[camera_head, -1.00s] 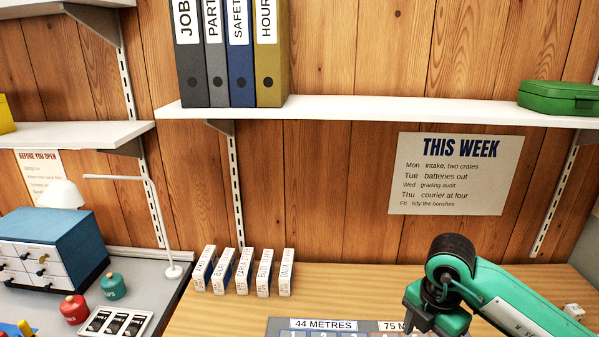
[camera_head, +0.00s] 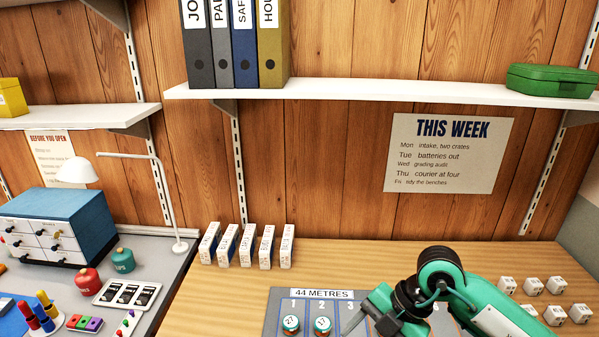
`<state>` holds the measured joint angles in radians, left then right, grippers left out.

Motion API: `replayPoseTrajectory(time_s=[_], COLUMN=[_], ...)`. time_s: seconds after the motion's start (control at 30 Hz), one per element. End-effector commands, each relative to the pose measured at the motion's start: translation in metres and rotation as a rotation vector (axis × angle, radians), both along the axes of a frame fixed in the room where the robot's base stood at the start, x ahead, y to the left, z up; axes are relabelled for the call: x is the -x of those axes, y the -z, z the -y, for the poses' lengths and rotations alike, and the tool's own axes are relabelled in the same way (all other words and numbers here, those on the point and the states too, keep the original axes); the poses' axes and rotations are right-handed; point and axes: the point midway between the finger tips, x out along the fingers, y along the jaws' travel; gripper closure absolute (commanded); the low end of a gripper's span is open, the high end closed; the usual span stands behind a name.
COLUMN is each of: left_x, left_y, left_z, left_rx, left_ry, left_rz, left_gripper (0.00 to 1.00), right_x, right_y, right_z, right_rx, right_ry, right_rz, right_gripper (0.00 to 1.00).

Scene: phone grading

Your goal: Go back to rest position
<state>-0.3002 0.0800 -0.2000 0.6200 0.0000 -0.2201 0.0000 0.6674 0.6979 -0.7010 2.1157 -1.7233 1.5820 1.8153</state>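My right arm, green with dark joints, comes in from the lower right. Its grey gripper (camera_head: 358,318) hangs over the grey numbered board (camera_head: 275,310) and hides part of it. I cannot tell whether the fingers are open or shut, and I see nothing held in them. The board has a "44 METRES" label (camera_head: 322,294). Two round-topped pieces marked 27 (camera_head: 290,325) and 17 (camera_head: 323,326) stand below numbers 1 and 2. My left gripper is not in view.
Several white blocks (camera_head: 533,286) stand at the right of the wooden table (camera_head: 220,300). Upright labelled boxes (camera_head: 248,246) line its back left. A lamp (camera_head: 178,245), blue drawer unit (camera_head: 60,225) and red pot (camera_head: 87,281) stand on the left bench. A shelf (camera_head: 350,90) runs above.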

Motion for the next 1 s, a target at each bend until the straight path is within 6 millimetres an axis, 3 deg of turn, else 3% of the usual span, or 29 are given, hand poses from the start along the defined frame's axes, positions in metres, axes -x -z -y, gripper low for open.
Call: replayPoseTrajectory(time_s=[0.17, 0.3, 0.47, 0.6, 0.73, 0.87, 1.0], left_x=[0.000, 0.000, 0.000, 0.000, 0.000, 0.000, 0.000], left_y=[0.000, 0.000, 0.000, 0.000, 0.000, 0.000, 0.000], left_z=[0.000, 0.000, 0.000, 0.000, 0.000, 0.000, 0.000], left_rx=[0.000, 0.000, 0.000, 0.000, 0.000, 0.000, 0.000], left_ry=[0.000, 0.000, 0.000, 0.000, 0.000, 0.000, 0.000], left_rz=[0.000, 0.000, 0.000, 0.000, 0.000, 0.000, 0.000], left_gripper=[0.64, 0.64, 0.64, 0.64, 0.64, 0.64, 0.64], right_x=[0.025, 0.040, 0.039, 0.023, 0.000, -0.024, -0.043], right_y=[-0.023, -0.063, -0.114, -0.148, -0.162, -0.154, -0.121], right_z=[-0.058, -0.096, -0.108, -0.095, -0.067, -0.029, 0.016], right_rx=[-0.368, -0.731, -1.105, -1.368, -1.540, -1.620, -1.590], right_ry=[-0.087, -0.085, 0.035, 0.240, 0.503, 0.819, 1.190], right_rz=[0.016, 0.055, 0.119, 0.184, 0.240, 0.282, 0.302], right_gripper=[0.37, 0.37, 0.37, 0.37, 0.37, 0.37, 0.37])
